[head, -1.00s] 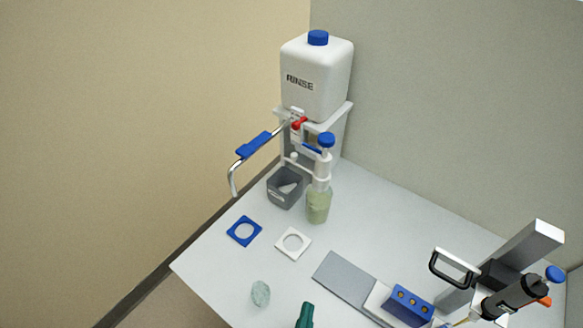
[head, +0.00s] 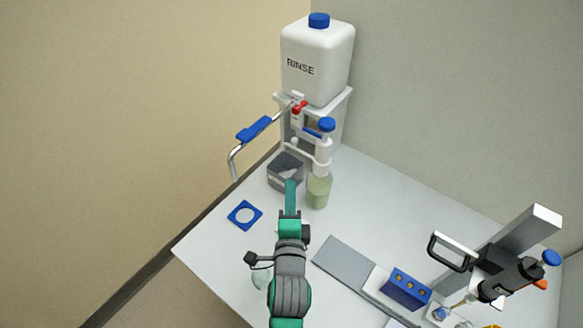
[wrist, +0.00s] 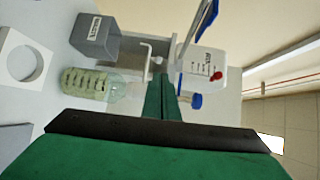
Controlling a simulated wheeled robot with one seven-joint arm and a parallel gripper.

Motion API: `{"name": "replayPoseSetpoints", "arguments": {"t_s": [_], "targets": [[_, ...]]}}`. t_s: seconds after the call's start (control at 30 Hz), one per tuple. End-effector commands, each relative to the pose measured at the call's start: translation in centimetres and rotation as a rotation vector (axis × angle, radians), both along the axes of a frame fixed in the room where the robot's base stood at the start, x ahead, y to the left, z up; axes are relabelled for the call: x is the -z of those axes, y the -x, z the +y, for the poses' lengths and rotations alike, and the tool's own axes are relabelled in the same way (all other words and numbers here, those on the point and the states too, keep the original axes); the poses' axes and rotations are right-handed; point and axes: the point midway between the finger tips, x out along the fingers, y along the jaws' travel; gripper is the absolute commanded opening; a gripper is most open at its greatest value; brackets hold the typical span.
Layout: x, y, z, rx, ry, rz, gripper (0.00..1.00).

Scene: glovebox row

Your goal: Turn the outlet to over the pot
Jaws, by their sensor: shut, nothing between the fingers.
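The outlet is a bent silver pipe with a blue grip (head: 254,129). It runs from the red tap under the white RINSE tank (head: 316,65) out to the left. Its downturned end (head: 233,168) hangs left of the table edge, apart from the pots. A grey square pot (head: 276,177) stands below the tank, left of a pale green jar (head: 319,192). The grey pot also shows in the wrist view (wrist: 95,40). My gripper (head: 290,184) is shut and empty, in front of the grey pot in the picture, partly covering it. The outlet's blue grip (wrist: 207,18) is ahead in the wrist view.
A blue square ring (head: 244,214) lies on the table to the left. A grey plate (head: 343,260), a blue block (head: 406,288) and a stand with a black handle (head: 452,252) are at the right.

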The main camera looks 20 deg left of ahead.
Motion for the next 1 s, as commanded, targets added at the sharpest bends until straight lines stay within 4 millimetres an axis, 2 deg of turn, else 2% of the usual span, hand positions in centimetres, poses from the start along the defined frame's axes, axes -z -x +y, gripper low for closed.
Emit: {"name": "replayPoseSetpoints", "arguments": {"t_s": [0.17, 0.7, 1.0], "targets": [[0.0, -1.9, 0.5, 0.001, 0.003, -0.002, 0.0], [0.7, -10.4, 2.7, 0.006, 0.004, -0.001, 0.0], [0.9, -12.9, 3.5, 0.005, 0.003, 0.0, 0.0]]}}
